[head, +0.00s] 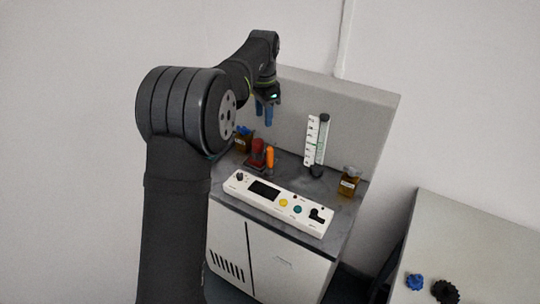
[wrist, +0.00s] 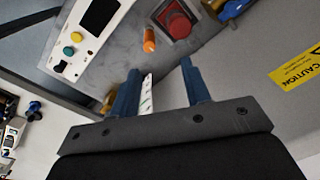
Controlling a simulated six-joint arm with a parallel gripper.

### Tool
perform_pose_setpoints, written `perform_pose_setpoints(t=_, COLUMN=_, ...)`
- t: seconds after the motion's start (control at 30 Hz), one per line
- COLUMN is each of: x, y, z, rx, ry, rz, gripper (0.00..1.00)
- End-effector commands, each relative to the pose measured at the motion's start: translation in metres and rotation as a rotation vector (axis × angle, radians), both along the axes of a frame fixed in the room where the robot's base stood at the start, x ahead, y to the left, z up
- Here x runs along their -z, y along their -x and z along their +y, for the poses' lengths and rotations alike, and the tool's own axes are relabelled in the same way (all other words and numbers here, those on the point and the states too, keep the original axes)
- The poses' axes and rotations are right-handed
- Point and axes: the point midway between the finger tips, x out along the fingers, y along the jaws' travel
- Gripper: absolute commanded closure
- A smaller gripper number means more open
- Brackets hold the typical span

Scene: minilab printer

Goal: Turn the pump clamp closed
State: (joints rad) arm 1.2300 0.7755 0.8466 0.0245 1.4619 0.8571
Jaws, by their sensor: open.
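The likely pump clamp is the small orange lever (head: 270,157), standing upright beside the red pump part (head: 257,154) on the grey machine top. In the wrist view the orange lever (wrist: 149,40) and the red part (wrist: 178,24) lie beyond the fingertips. My gripper (head: 264,116) has blue fingers and hangs above and behind the lever, apart from it. In the wrist view my gripper (wrist: 160,70) is open with nothing held between the fingers. Whether the clamp touches the red part is too small to tell.
A white control panel (head: 282,203) runs along the machine's front. A white flow gauge (head: 316,140) stands right of the lever. Amber bottles stand at left (head: 243,143) and right (head: 349,182). A grey back wall (head: 340,115) rises behind. A side table (head: 470,240) holds knobs.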

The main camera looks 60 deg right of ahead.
Motion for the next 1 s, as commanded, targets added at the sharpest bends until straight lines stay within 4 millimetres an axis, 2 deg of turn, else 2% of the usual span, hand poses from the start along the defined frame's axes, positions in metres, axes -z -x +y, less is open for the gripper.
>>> perform_pose_setpoints(t=0.13, x=-0.009, y=0.014, z=-0.004, rx=0.186, ry=-0.037, rz=0.025, gripper=0.57)
perform_pose_setpoints(t=0.27, x=-0.012, y=0.019, z=-0.004, rx=0.258, ry=-0.051, rz=0.037, gripper=0.57)
perform_pose_setpoints(t=0.37, x=-0.007, y=0.020, z=-0.004, rx=0.272, ry=-0.055, rz=0.039, gripper=0.57)
perform_pose_setpoints(t=0.57, x=0.026, y=0.020, z=-0.003, rx=0.269, ry=-0.057, rz=0.040, gripper=0.57)
perform_pose_setpoints(t=1.0, x=0.121, y=0.020, z=-0.003, rx=0.267, ry=-0.056, rz=0.039, gripper=0.57)
